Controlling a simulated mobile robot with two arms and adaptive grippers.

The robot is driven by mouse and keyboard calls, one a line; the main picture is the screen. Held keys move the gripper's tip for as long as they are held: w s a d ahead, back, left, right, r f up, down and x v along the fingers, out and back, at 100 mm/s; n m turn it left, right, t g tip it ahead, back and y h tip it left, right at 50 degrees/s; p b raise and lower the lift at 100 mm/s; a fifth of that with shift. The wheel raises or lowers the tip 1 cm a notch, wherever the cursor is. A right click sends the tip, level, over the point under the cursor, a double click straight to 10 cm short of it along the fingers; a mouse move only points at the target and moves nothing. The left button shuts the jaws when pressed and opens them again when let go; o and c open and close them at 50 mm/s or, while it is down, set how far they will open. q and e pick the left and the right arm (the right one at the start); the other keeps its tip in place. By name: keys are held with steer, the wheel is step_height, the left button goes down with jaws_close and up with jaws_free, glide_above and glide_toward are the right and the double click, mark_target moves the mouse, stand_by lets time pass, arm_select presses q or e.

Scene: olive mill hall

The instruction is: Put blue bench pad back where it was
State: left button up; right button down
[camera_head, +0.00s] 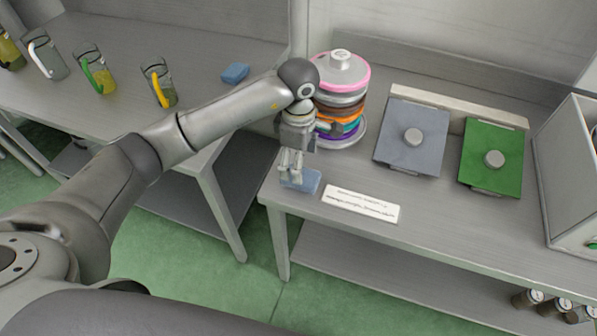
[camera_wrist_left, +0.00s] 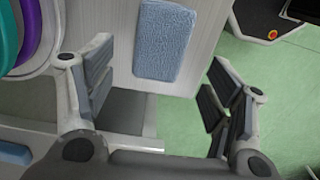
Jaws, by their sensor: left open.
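A blue bench pad (camera_head: 305,183) lies flat on the near left corner of the right-hand table. In the left wrist view the textured blue pad (camera_wrist_left: 163,40) lies ahead of the fingers, close to the table's edge. My left gripper (camera_head: 291,170) points down just above this pad and hides part of it. Its fingers (camera_wrist_left: 158,85) are spread apart with nothing between them. A second blue pad (camera_head: 235,73) lies on the left-hand table, away from the gripper. My right gripper is not in view.
A stack of coloured rings with a pink-rimmed lid (camera_head: 342,72) stands close behind my gripper. A white label card (camera_head: 361,204) lies right of the pad. Grey (camera_head: 412,136) and green (camera_head: 493,157) plates lie farther right. Handled glasses (camera_head: 160,84) stand on the left table. A gap separates the tables.

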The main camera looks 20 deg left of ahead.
arm_select(q)
step_height(320, 180, up, 6)
steer(key=b, duration=0.1)
stand_by(0.5)
